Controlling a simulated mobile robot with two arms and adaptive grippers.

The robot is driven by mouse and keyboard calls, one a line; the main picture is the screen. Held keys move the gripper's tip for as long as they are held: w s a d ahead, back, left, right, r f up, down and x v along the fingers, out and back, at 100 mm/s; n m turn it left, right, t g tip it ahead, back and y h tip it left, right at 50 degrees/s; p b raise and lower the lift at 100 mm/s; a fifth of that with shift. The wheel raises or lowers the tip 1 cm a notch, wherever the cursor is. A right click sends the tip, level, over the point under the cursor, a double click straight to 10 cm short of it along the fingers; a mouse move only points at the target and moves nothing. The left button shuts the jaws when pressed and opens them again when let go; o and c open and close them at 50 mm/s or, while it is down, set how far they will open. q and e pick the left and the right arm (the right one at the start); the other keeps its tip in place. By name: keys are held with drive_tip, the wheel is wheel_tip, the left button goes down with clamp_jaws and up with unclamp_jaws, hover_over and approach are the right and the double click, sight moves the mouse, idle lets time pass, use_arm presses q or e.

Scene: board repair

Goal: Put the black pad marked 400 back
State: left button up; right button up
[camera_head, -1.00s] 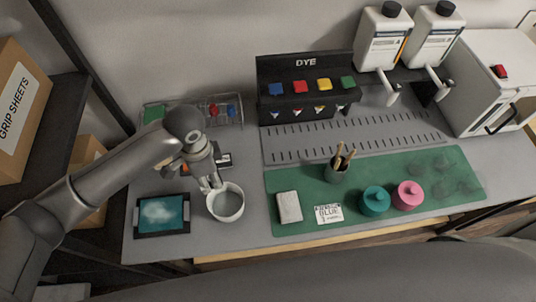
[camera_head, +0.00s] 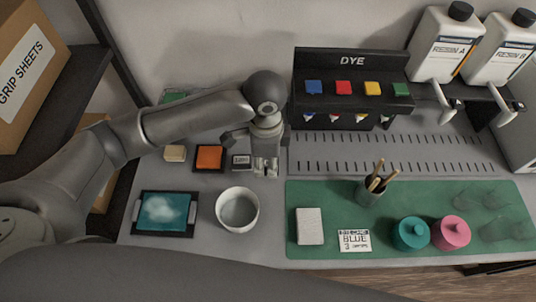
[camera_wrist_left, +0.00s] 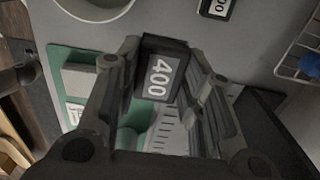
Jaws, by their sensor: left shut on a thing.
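The black pad marked 400 (camera_wrist_left: 162,72) sits between the fingers of my left gripper in the left wrist view, its white number facing the camera. My left gripper (camera_head: 266,166) is shut on it. In the head view the gripper is up and to the right of the white bowl (camera_head: 238,210), and the pad is hard to make out there. Another black-framed pad with a white label (camera_head: 242,161) lies just left of the gripper; part of it shows at the top of the left wrist view (camera_wrist_left: 217,7). My right gripper is not in view.
An orange pad (camera_head: 209,158) and a beige block (camera_head: 175,153) lie left of the gripper. A framed teal screen (camera_head: 165,212) is near the front. The green mat (camera_head: 330,195) holds jars, a brush cup and a white block. The dye rack (camera_head: 350,115) stands behind.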

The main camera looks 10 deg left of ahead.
use_arm(q)
drive_tip(key=w+f, duration=0.2)
drive_tip(key=w+a+f, duration=0.1)
drive_tip(key=w+f, duration=0.1)
drive_tip(key=w, duration=0.1)
drive_tip(key=w+f, duration=0.2)
drive_tip(key=f, duration=0.1)
drive_tip(key=shift+w+a+f, duration=0.1)
drive_tip(key=shift+w+a, duration=0.1)
drive_tip(key=shift+a, duration=0.1)
drive_tip(key=shift+f+p, duration=0.35)
drive_tip(key=shift+f, duration=1.15)
drive_tip(key=shift+f, duration=0.1)
drive_tip(key=o, duration=1.1)
drive_tip(key=shift+c, duration=0.2)
wheel_tip(320, 180, up, 12)
drive_tip(key=shift+b, duration=0.4)
